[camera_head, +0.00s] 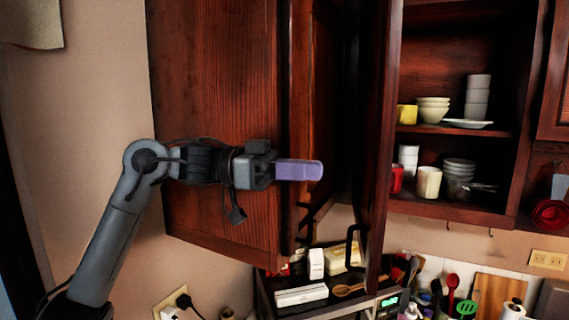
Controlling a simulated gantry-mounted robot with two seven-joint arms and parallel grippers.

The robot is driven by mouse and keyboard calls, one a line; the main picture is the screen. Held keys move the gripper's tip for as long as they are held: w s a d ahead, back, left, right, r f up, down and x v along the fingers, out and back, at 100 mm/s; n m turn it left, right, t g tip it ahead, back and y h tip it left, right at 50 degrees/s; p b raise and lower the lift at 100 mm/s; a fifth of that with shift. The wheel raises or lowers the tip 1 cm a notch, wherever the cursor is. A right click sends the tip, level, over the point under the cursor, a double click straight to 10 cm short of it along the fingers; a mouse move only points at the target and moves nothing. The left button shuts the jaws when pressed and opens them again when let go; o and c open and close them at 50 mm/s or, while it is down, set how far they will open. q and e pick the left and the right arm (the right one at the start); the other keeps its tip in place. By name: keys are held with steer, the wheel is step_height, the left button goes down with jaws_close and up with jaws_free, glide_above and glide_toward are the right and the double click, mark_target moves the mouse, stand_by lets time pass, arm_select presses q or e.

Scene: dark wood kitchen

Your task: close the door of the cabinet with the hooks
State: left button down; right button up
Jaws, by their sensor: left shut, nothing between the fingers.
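The dark red-brown cabinet with the hooks (460,209) is at the right, its shelves in open view. Small hooks (490,233) hang under its bottom edge. Its door (378,120) stands swung open, seen almost edge-on, with a dark handle (353,248) low on its left side. My left gripper (318,170) has purple fingers, is shut and empty, and points right. In the picture it lies left of the open door, with a gap between, in front of the neighbouring cabinet's edge. Contact with that cabinet cannot be told. My right gripper is out of view.
A neighbouring wooden cabinet (215,90) fills the left middle, behind my left arm. Bowls (433,110), cups (428,182) and a plate (468,124) stand on the open shelves. Below are a microwave-like box (377,306) with items on top, utensils and a cutting board (497,288).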

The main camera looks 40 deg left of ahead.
mark_target(376, 174)
arm_select(q)
steer(key=p+x, duration=0.2)
steer(key=x, duration=0.4)
steer(key=shift+w+d+r, duration=0.1)
steer(key=shift+w+d, duration=0.1)
steer(key=shift+d, duration=0.1)
steer(key=shift+w+d, duration=0.25)
steer(key=shift+d, duration=0.35)
